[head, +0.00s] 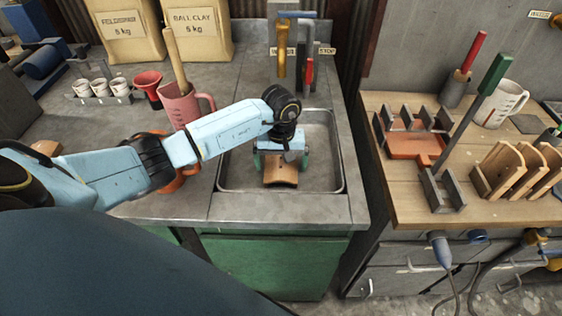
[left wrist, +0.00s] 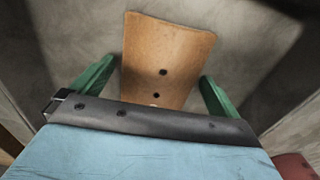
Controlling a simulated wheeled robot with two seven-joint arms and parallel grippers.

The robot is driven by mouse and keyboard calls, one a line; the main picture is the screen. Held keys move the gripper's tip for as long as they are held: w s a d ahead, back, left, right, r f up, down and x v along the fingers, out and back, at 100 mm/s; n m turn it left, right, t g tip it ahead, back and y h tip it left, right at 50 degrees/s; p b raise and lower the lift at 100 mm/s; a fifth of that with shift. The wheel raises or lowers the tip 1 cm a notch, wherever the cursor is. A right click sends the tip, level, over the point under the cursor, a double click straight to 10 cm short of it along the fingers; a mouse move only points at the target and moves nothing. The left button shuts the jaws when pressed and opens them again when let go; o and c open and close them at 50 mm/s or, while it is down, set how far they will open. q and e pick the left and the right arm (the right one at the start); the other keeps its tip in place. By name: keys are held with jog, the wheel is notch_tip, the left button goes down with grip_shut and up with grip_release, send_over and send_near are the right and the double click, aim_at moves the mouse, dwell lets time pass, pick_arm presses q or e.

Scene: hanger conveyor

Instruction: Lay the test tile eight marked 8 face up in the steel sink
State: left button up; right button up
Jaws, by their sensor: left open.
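A tan-brown tile (head: 281,175) lies in the steel sink (head: 326,185), near the middle of its floor. In the left wrist view the tile (left wrist: 165,55) shows two dark holes or spots, and I cannot read an 8 on it. My left gripper (head: 280,161) is low in the sink over the tile. Its green fingers are open, one on each side of the tile, with gaps visible between them and its edges. The gripper body hides the tile's near end in the left wrist view. My right gripper is not in view.
The sink walls stand close around my left gripper. A pink jug (head: 182,104) is left of the sink, behind my left arm. Taps (head: 281,50) are at the back. A wooden bench (head: 405,195) with racks (head: 518,171) is to the right.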

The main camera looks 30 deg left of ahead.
aim_at(281, 163)
pick_arm(q)
notch_tip(281, 163, up, 12)
jog(key=shift+r+p, duration=0.15)
jog(key=shift+p, duration=0.15)
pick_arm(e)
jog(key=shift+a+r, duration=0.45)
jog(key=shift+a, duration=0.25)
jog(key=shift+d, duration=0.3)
